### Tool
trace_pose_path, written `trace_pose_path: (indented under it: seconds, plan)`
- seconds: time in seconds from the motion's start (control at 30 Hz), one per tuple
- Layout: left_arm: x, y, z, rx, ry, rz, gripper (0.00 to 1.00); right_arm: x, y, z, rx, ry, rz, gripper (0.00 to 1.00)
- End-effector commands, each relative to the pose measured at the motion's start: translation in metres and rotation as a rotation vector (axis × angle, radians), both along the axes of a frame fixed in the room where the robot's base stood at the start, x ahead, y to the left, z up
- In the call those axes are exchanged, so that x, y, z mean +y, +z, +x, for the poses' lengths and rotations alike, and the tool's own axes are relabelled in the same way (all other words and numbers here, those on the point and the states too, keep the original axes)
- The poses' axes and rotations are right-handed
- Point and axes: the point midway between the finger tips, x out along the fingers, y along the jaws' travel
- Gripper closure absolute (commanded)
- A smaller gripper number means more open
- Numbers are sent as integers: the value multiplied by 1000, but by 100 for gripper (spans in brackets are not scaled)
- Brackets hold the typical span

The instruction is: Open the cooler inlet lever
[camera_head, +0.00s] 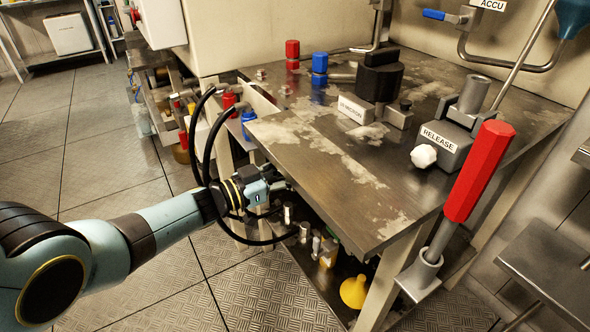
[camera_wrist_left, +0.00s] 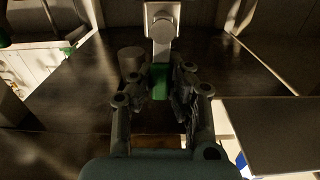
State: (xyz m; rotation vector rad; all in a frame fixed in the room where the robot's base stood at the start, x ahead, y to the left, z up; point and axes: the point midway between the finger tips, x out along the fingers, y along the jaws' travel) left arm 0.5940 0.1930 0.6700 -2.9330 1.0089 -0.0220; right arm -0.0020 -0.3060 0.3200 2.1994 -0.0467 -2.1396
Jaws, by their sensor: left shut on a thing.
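My left gripper (camera_head: 278,200) reaches in under the edge of the metal table; its fingertips are partly hidden in the head view. In the left wrist view the gripper (camera_wrist_left: 160,84) is shut on a short green lever handle (camera_wrist_left: 160,82). The handle sits at the near end of a pale metal valve body (camera_wrist_left: 162,28) with a round boss. No label shows on this valve, so I cannot confirm that it is the cooler inlet. My right gripper is not in view.
The metal tabletop (camera_head: 335,150) is above and beside my left gripper. A red lever (camera_head: 479,172) and a RELEASE block (camera_head: 446,137) stand at its right. A yellow funnel (camera_head: 354,291) is on the lower shelf. A dark cylinder (camera_wrist_left: 131,60) stands close left of the fingers.

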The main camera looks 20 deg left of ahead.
Motion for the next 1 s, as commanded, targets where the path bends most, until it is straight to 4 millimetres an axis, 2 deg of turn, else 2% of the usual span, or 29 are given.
trace_pose_path:
  seconds: [0.4,0.43,0.67,1.0]
  plan:
    - [1,-4,-2,12,0,-4,100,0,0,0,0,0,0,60]
    - [1,-4,-2,12,0,-4,88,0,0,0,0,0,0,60]
    - [1,-2,-1,8,0,-4,60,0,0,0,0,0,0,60]
    - [4,-2,-5,7,1,-4,60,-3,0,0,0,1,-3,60]
